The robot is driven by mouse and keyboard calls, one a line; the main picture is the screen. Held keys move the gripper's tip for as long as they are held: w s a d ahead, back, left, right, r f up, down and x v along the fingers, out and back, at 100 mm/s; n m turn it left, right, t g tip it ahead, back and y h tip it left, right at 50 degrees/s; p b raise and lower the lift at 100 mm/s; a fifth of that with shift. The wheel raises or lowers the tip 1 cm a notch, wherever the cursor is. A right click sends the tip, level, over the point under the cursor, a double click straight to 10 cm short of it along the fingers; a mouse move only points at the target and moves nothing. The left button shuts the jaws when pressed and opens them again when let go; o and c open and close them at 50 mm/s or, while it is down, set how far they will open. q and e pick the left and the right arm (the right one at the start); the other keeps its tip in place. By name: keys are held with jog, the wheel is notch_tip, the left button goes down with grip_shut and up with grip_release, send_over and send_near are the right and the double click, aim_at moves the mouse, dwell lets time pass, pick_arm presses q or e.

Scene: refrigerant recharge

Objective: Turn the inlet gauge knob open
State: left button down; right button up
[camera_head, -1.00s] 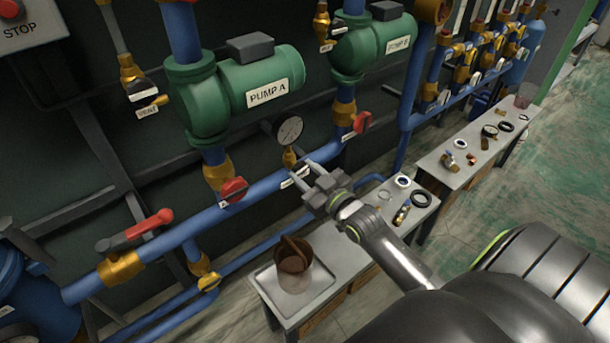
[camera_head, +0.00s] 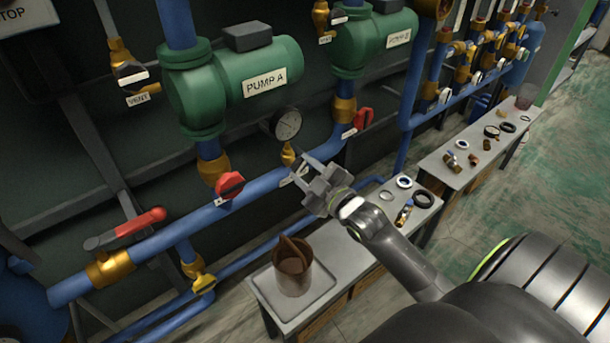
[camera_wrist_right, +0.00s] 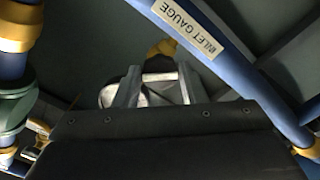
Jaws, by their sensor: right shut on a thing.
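The inlet gauge (camera_head: 287,124) is a round white dial on a brass stem (camera_head: 288,153) above the blue pipe. Its label "INLET GAUGE" (camera_wrist_right: 180,26) reads in the right wrist view, on the blue pipe. My right gripper (camera_head: 302,170) is at the pipe just below the gauge stem. In the right wrist view its two fingers (camera_wrist_right: 160,72) are on either side of a silver-grey piece (camera_wrist_right: 161,91), which I take for the gauge knob, with brass behind it. The fingers mostly hide the knob in the head view. My left gripper is not in view.
Red-handled valves (camera_head: 229,186) and (camera_head: 363,119) sit either side on the pipes. Green pump A (camera_head: 232,85) is above. Below is a bench (camera_head: 372,262) with a tray (camera_head: 318,302), a brown cup (camera_head: 292,270) and small parts.

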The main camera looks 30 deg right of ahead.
jog(key=shift+n, duration=0.3)
jog(key=shift+n+b, duration=0.35)
jog(key=shift+n, duration=0.05)
jog(key=shift+f+n+b, duration=0.1)
jog(key=shift+n+b, duration=0.55)
jog(key=shift+n, duration=0.25)
jog(key=shift+r+n, duration=0.2)
jog(key=shift+n, duration=0.7)
